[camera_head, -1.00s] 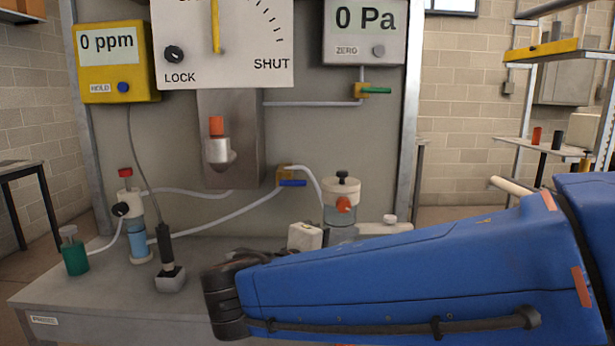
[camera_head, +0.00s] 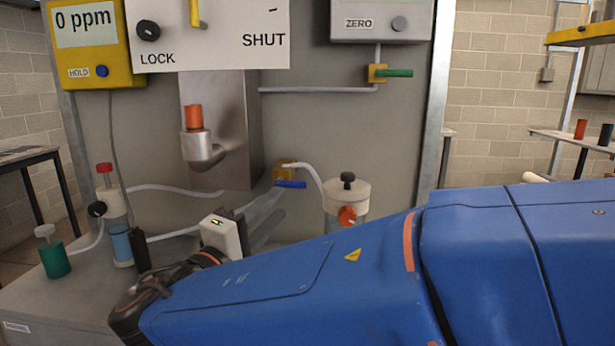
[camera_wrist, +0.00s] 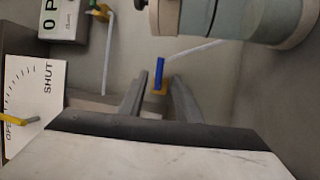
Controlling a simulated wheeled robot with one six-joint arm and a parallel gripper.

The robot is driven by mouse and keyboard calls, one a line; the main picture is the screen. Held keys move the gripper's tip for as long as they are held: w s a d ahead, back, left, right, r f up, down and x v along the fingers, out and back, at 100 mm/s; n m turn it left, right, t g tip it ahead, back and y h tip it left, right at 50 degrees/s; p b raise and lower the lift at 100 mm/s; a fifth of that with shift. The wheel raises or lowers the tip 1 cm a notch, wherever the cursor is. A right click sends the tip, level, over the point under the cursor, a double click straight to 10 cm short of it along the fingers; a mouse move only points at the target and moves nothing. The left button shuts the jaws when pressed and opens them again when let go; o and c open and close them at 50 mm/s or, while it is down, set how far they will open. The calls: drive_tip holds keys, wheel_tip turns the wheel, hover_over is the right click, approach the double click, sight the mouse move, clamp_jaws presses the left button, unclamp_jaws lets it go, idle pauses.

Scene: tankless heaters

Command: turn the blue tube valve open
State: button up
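The blue valve handle (camera_head: 290,184) lies level on a small yellow valve body (camera_head: 283,170) on the grey panel. It points right, and a pale tube curves from the body to a jar. My gripper (camera_head: 278,204) is in front of and slightly below the handle. In the wrist view my gripper (camera_wrist: 160,77) has its two fingers apart with nothing held. There the blue handle (camera_wrist: 159,73) shows in the gap between the fingertips, with the yellow body (camera_wrist: 159,92) below it. I cannot tell how far the fingertips are from the handle.
A jar with a white lid (camera_head: 347,193) and orange knob stands right of the valve. It looms close in the wrist view (camera_wrist: 275,15). A green-handled valve (camera_head: 393,73) is above right. A metal housing (camera_head: 222,125) with an orange-capped fitting is at left. Bottles stand on the bench's left.

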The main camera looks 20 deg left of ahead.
sight(290, 184)
drive_tip(key=x, duration=1.3)
drive_tip(key=shift+w, duration=0.3)
drive_tip(key=shift+r, duration=0.1)
clamp_jaws()
